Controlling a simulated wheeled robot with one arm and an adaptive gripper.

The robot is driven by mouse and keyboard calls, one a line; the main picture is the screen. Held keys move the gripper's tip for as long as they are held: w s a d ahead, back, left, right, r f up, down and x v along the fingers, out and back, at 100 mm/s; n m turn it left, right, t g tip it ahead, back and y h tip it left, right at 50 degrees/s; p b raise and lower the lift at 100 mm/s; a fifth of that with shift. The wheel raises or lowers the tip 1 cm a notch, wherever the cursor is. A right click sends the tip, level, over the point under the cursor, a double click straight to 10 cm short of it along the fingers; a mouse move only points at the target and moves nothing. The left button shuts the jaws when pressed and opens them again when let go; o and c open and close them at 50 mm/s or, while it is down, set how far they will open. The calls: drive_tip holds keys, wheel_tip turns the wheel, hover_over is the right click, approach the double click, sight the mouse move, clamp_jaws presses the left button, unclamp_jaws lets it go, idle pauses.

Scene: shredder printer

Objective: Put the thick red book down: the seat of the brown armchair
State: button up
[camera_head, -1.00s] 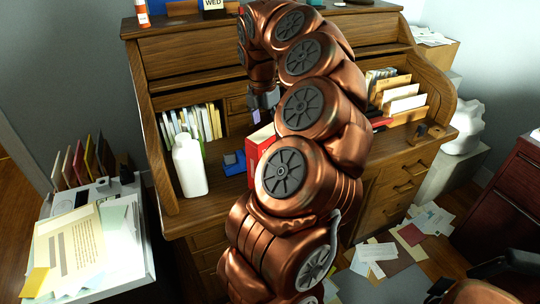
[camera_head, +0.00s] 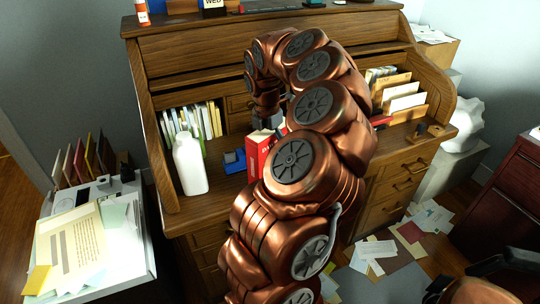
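The thick red book (camera_head: 256,158) stands upright on the desk's writing surface, partly hidden behind my copper-coloured arm. My gripper (camera_head: 272,121) is at the book's top edge, pointing down. Its fingers are small and partly covered, so I cannot tell whether they are open or shut, or whether they touch the book. A brown seat (camera_head: 478,292) with dark armrests is cut off at the bottom right corner; it looks like the armchair, but most of it is out of view.
A white bottle (camera_head: 189,166) and a blue object (camera_head: 233,161) stand left of the book. The wooden roll-top desk (camera_head: 180,217) has files at both sides. Papers (camera_head: 375,252) lie on the floor at right. A white cabinet (camera_head: 140,262) with papers stands at left.

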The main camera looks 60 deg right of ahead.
clamp_jaws()
idle(0.5)
